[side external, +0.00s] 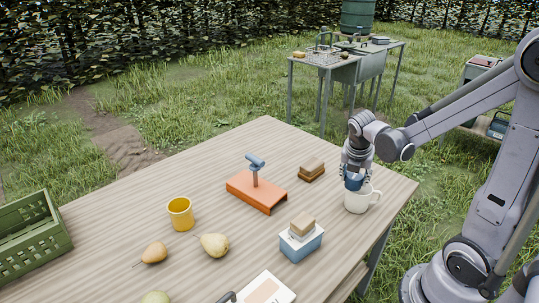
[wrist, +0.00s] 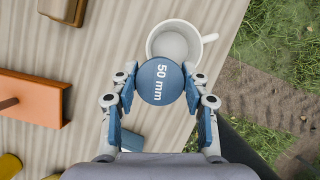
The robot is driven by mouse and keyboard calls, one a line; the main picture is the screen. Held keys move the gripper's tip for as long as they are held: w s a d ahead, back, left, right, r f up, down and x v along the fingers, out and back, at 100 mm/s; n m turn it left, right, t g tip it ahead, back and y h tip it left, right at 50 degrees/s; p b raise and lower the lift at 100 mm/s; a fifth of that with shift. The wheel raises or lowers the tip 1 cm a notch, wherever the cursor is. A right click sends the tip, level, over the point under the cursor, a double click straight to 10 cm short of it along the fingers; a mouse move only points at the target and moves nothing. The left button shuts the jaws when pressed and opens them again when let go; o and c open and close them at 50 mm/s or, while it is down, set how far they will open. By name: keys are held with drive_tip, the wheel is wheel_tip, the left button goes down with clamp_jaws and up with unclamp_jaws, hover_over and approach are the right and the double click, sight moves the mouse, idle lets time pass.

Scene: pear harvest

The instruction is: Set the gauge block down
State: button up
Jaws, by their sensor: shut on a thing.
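The gauge block is a round blue piece marked "50 mm" (wrist: 160,82). It also shows in the side view (side external: 354,183). My gripper (wrist: 161,88) is shut on it, with a blue-padded finger on each side. In the side view my gripper (side external: 355,173) points down near the table's right corner. The block is over or just beside a white mug (side external: 357,201). In the wrist view it hides part of the mug's near rim (wrist: 151,43). I cannot tell whether block and mug touch. The block's underside is hidden.
On the wooden table (side external: 135,195) stand an orange base with a blue-topped post (side external: 250,189), a brown stacked item (side external: 312,170), a blue box (side external: 302,247), a yellow cup (side external: 180,215) and pears (side external: 215,245). A green crate (side external: 35,235) is at left. Bare wood lies between them.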

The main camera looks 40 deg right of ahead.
drive_tip(key=shift+s+d+r, duration=0.3)
drive_tip(key=shift+d+r, duration=0.05)
drive_tip(key=shift+d, duration=0.05)
drive_tip(key=w+d+m+g, duration=0.1)
drive_tip(key=w+d, duration=0.5)
drive_tip(key=d, duration=0.7)
drive_tip(key=w+d+m, duration=0.1)
drive_tip(key=w+d, duration=0.5)
drive_tip(key=d, duration=0.7)
drive_tip(key=w+a+f, duration=0.1)
drive_tip(key=w+f, duration=0.1)
drive_tip(key=w, duration=0.1)
drive_tip(key=w+a+f, duration=0.1)
drive_tip(key=w+f, duration=0.1)
drive_tip(key=w, duration=0.2)
drive_tip(key=w+a+f, duration=0.2)
drive_tip(key=w, duration=0.1)
drive_tip(key=shift+w+f, duration=0.15)
drive_tip(key=shift+f, duration=2.15)
drive_tip(key=shift+f, duration=0.15)
drive_tip(key=o, duration=1.3)
